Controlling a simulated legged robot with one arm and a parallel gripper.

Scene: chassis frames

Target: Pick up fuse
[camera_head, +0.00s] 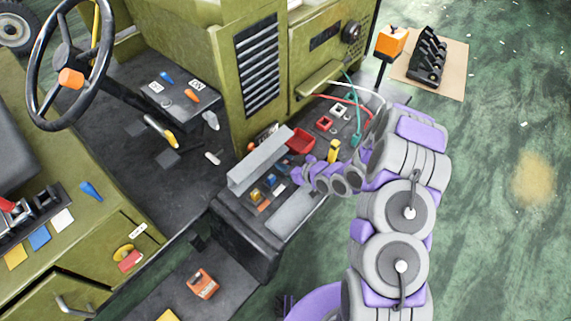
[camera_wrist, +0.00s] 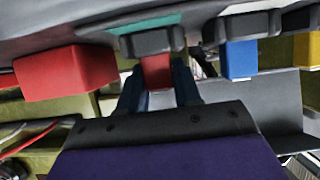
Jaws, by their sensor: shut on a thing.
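My gripper (camera_head: 297,176) is at the dark fuse tray beside the grey raised cover, low in the vehicle's open front. In the wrist view its two dark fingers (camera_wrist: 158,88) are closed on the sides of a small red fuse (camera_wrist: 157,72). The red fuse lies right against a dark holder (camera_wrist: 152,41) with a teal patch; I cannot tell whether it is still seated. In the head view the held fuse is hidden by my gripper and the tray. A blue fuse (camera_wrist: 240,59) and a yellow block (camera_wrist: 307,48) are to the right in the wrist view.
A larger red block (camera_wrist: 65,73) is close left of my fingers. The grey cover (camera_head: 260,160) stands beside my gripper. A yellow block (camera_head: 333,150), a red part (camera_head: 301,141) and loose wires (camera_head: 350,100) are close by. Green floor (camera_head: 480,220) is open at right.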

